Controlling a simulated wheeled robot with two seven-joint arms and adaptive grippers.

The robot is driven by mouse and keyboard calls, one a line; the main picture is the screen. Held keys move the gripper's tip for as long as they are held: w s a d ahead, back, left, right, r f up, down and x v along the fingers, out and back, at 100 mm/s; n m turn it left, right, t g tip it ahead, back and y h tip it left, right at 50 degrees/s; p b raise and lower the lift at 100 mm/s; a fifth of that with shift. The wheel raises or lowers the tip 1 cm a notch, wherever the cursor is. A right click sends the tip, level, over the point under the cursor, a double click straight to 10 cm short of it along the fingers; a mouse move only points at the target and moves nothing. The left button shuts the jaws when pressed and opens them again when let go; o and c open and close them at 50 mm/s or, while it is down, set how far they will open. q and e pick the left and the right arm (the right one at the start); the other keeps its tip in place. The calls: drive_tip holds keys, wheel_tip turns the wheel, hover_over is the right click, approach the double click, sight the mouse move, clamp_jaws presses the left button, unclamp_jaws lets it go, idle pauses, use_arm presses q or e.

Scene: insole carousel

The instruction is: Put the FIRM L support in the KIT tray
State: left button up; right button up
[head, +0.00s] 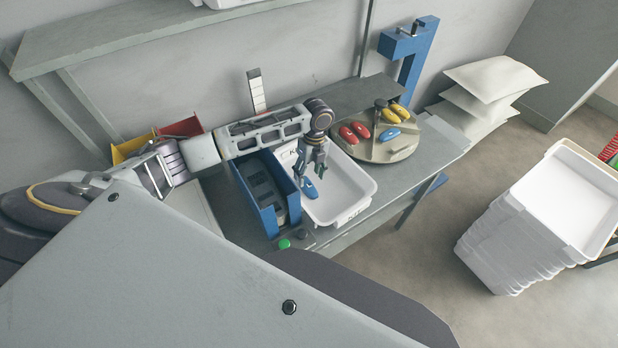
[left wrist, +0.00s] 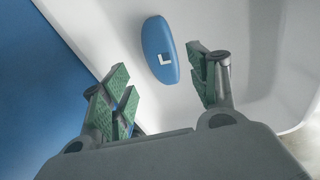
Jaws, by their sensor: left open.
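A blue support (head: 310,189) lies in the white KIT tray (head: 360,199) on the bench. In the left wrist view the same blue support (left wrist: 159,50) shows a white L mark and lies flat on the tray floor. My left gripper (head: 309,176) is above the tray, over the blue support. In the left wrist view its green-padded fingers (left wrist: 163,88) are spread apart, with the support beyond them and apart from them. Red, yellow and blue supports lie on the round carousel (head: 395,152) to the right. My right gripper is not in view.
A blue bin (head: 262,216) with dark slots stands directly left of the tray. A green button (head: 284,244) is at the bench's front edge. A blue bracket (head: 412,50) stands behind the carousel. Stacked white trays (head: 530,226) stand on the floor at right.

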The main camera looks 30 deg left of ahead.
use_arm(q)
wheel_tip(320, 180, up, 10)
drive_tip(key=w, duration=0.2)
drive_tip(key=shift+r+b, duration=0.2)
drive_tip(key=shift+b, duration=0.25)
drive_tip(key=shift+o, duration=0.5)
drive_tip(key=shift+d+f, duration=0.1)
idle(0.9)
